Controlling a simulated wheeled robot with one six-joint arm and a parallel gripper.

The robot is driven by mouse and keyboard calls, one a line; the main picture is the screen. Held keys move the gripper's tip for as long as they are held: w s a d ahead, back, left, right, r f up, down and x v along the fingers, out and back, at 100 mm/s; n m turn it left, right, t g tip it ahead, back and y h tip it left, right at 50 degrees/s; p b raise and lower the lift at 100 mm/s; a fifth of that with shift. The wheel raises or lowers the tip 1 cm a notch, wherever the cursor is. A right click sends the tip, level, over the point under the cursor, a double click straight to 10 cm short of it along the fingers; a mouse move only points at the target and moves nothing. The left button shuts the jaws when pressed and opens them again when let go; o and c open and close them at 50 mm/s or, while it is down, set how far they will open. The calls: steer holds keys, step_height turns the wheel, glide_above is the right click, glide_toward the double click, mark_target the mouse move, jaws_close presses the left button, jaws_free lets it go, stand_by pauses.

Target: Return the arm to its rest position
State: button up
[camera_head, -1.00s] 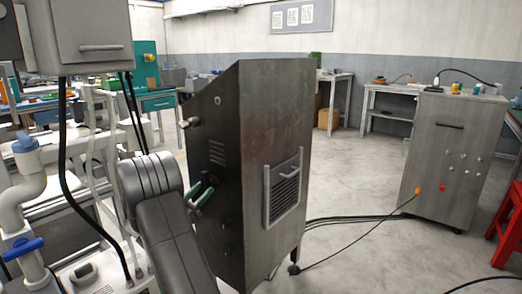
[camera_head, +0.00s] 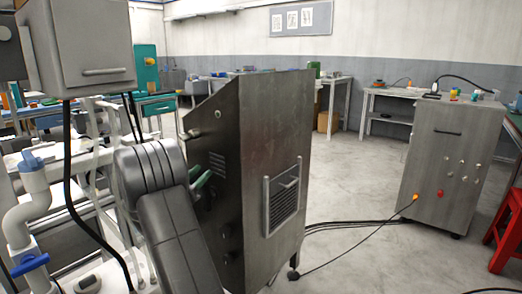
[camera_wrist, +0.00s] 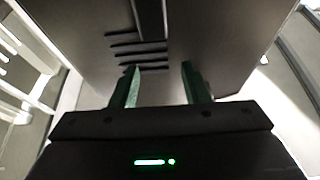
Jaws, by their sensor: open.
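My gripper (camera_head: 203,179) shows in the head view as green fingers past my grey arm, beside the dark left side of a tall metal cabinet (camera_head: 272,130). In the wrist view my gripper (camera_wrist: 159,68) has its two green fingers wide apart, with nothing between them. The cabinet's dark slotted side (camera_wrist: 90,35) fills the top of the wrist view, in front of the fingers. Whether the fingertips touch it I cannot tell. My arm hides part of the gripper in the head view.
White pipework with blue handles (camera_head: 30,190) stands close at the left. A grey box (camera_head: 93,45) with hanging cables is at the upper left. A second cabinet (camera_head: 450,170) and a red stool (camera_head: 505,235) stand at the right. Cables cross the otherwise clear floor between the cabinets.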

mark_target(205, 199)
step_height(205, 199, down, 10)
steer(key=b, duration=0.3)
steer(key=shift+b, duration=0.3)
steer(key=n+y+p, duration=0.1)
steer(key=n+t+p, duration=0.1)
steer(key=n+p, duration=0.1)
steer(key=shift+s+d+r+y, duration=0.1)
steer(key=shift+r+y, duration=0.1)
steer(key=shift+y, duration=0.2)
steer(key=n+y+p, duration=0.1)
steer(key=n+p, duration=0.1)
steer(key=n, duration=0.1)
steer(key=n+y+p, duration=0.1)
steer(key=n, duration=0.2)
steer(key=shift+d+t+y+p, duration=0.1)
steer(key=shift+t+y+p, duration=0.2)
steer(key=shift+t+p, duration=0.1)
steer(key=shift+f+n+p, duration=0.2)
steer(key=shift+n+p, duration=0.15)
steer(key=shift+n, duration=0.35)
steer(key=shift+y, duration=0.4)
